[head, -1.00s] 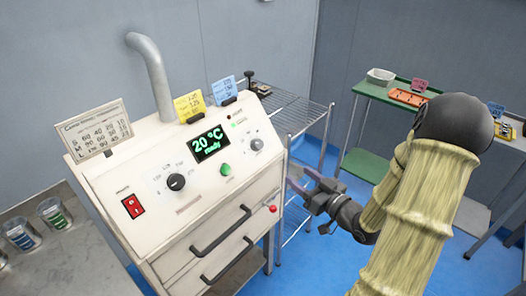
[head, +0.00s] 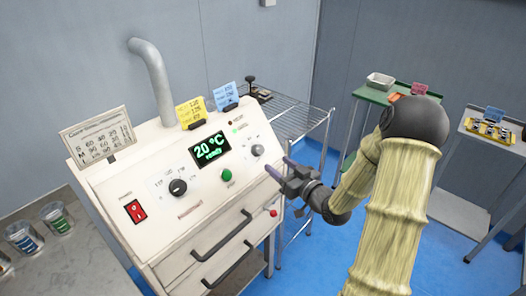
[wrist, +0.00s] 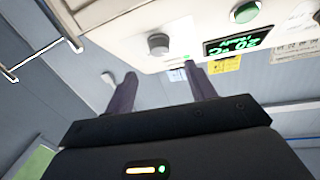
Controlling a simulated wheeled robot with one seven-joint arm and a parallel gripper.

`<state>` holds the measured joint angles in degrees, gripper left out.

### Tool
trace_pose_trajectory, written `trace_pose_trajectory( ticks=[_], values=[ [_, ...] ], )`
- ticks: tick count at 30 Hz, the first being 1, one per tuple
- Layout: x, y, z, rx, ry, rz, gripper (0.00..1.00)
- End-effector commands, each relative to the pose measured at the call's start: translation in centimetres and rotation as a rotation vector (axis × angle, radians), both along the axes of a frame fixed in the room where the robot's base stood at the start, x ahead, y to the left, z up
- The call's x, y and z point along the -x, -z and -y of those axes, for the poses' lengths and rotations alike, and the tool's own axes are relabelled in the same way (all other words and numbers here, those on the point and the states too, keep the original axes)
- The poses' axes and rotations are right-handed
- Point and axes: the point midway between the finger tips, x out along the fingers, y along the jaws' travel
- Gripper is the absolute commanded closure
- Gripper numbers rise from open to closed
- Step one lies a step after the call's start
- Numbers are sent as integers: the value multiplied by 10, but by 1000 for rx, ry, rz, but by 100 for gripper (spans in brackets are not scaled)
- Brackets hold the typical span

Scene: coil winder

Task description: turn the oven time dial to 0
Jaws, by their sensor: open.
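The oven (head: 215,195) is a white cabinet with a sloped front panel. The panel has a large black dial (head: 177,187) at left and a smaller grey dial (head: 257,150) at right. Their markings are too small to tell which sets time or where each points. The grey dial also shows in the wrist view (wrist: 158,43), beyond and roughly between the fingers. My gripper (head: 282,172) is open and empty, just right of the panel's right edge and apart from the grey dial. Its fingers show in the wrist view (wrist: 160,73).
The panel also has a lit display (head: 209,148) reading 20 °C ready, a green button (head: 227,174) and a red switch (head: 134,210). Drawer handles (head: 222,237) and a red knob (head: 273,213) sit below. A wire rack (head: 300,117) stands behind right. Cups (head: 57,218) stand at left.

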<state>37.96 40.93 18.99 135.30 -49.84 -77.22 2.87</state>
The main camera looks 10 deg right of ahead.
Motion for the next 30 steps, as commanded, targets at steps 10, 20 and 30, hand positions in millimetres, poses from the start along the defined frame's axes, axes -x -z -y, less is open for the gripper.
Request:
trace_pose_trajectory(
  ticks=[10,20,30],
  values=[
    [-55,-1,-28,-1,-2,1,45],
    [-76,0,-39,-1,-1,0,45],
    [-76,0,-38,-1,-1,0,76]
  ],
)
